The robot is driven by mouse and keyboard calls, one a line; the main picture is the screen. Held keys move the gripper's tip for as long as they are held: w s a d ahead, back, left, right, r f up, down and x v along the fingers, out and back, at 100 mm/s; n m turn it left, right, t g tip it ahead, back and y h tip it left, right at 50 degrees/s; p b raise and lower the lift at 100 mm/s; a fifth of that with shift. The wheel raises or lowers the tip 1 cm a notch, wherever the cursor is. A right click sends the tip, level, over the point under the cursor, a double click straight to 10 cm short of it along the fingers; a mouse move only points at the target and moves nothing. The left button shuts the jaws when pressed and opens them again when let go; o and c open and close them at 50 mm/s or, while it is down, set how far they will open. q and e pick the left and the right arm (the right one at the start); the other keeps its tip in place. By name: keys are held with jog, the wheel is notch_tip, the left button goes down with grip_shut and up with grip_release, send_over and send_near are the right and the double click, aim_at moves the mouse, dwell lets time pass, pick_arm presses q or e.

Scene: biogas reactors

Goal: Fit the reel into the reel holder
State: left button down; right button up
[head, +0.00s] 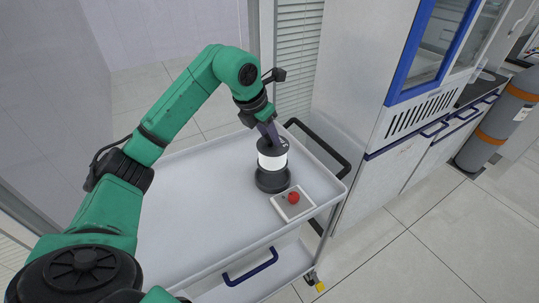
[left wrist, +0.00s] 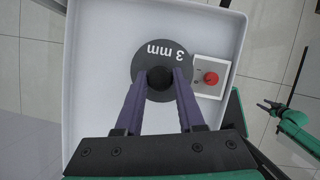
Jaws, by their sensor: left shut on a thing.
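The reel (head: 272,158) has black flanges and a white band, and it stands upright at the right end of the white cart top. A dark round base (head: 272,183), which looks like the reel holder, is directly under it. I cannot tell whether the reel is fully seated there. In the left wrist view, the reel's top disc (left wrist: 150,57) is marked "3 mm". My left gripper (left wrist: 159,79) is shut on the black knob at its centre, pointing down from above. My right gripper (left wrist: 272,106) is small at the right of the left wrist view; its jaws are unclear.
A small white box with a red button (head: 293,198) sits close beside the base on the cart (head: 195,210). The cart has a raised rim and a black handle (head: 322,146). The cart's left part is clear. A cabinet and gas cylinder stand further right.

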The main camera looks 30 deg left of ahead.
aim_at(267, 148)
pick_arm(q)
notch_tip(267, 148, down, 6)
jog(key=shift+d, duration=0.1)
jog(key=shift+f, duration=0.45)
jog(key=c, duration=0.5)
grip_release()
pick_arm(e)
jog(key=shift+w, duration=0.45)
pick_arm(q)
jog(key=shift+r, duration=0.15)
pick_arm(e)
jog(key=shift+r, duration=0.1)
pick_arm(q)
jog(key=shift+r, duration=0.4)
jog(key=v, duration=1.1)
jog(key=shift+s+r, duration=0.2)
jog(key=shift+s, duration=0.1)
pick_arm(e)
jog(key=shift+f, duration=0.3)
